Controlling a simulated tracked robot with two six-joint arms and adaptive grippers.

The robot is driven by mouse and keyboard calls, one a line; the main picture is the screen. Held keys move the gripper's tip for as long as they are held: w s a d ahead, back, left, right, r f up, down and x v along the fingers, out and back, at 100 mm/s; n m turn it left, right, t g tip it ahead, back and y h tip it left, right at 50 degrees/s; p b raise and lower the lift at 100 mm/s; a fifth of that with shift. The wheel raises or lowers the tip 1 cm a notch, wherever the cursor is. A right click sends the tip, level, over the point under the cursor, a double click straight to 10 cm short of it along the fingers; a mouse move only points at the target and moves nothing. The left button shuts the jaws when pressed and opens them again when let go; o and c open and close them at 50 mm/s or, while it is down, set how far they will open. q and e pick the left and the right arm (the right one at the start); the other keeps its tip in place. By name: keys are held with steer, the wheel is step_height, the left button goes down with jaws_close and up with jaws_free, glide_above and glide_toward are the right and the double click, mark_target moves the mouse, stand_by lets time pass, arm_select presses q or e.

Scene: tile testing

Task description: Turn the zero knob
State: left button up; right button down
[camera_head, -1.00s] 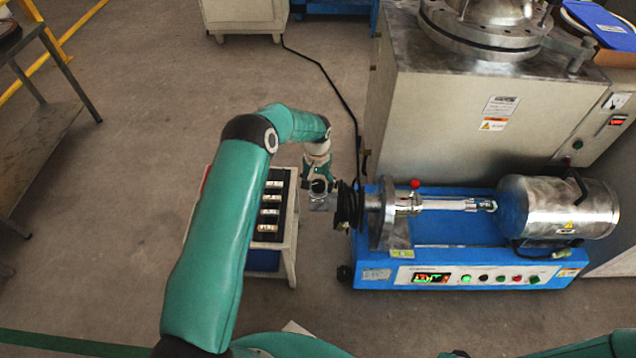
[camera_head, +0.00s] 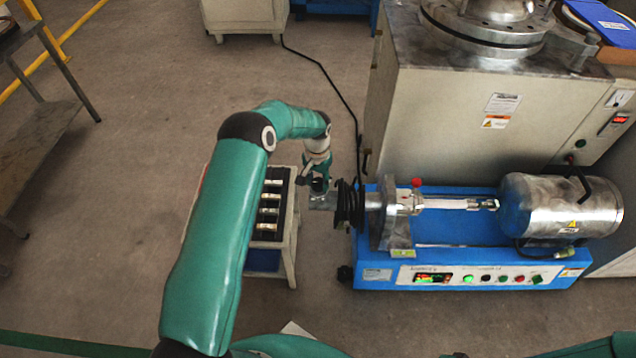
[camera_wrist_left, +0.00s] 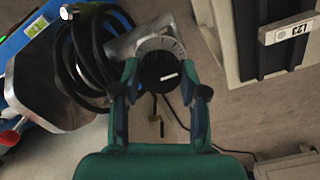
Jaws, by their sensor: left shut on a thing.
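The zero knob (camera_wrist_left: 160,72) is a round black knob with a short white mark, in the left wrist view. It sits in front of a metal ring with scale marks (camera_wrist_left: 157,44) at the end of the machine's shaft. My left gripper (camera_wrist_left: 158,82) has a finger on either side of the knob and is shut on it. In the head view the left gripper (camera_head: 320,188) is at the left end of the blue machine (camera_head: 450,235), where the knob is too small and covered to make out. My right gripper is not in view.
A black cable coil (camera_head: 348,203) hangs right beside the left gripper; it also shows in the wrist view (camera_wrist_left: 75,60). A small rack with labelled samples (camera_head: 290,228) stands just left of the machine. A large metal cabinet (camera_head: 430,120) stands behind it. Open floor lies farther left.

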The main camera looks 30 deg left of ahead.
mark_target(318, 182)
arm_select(q)
steer(key=o, duration=1.1)
steer(key=shift+o, duration=0.2)
steer(key=shift+r, duration=0.15)
step_height(318, 182, up, 12)
steer(key=shift+f, duration=0.2)
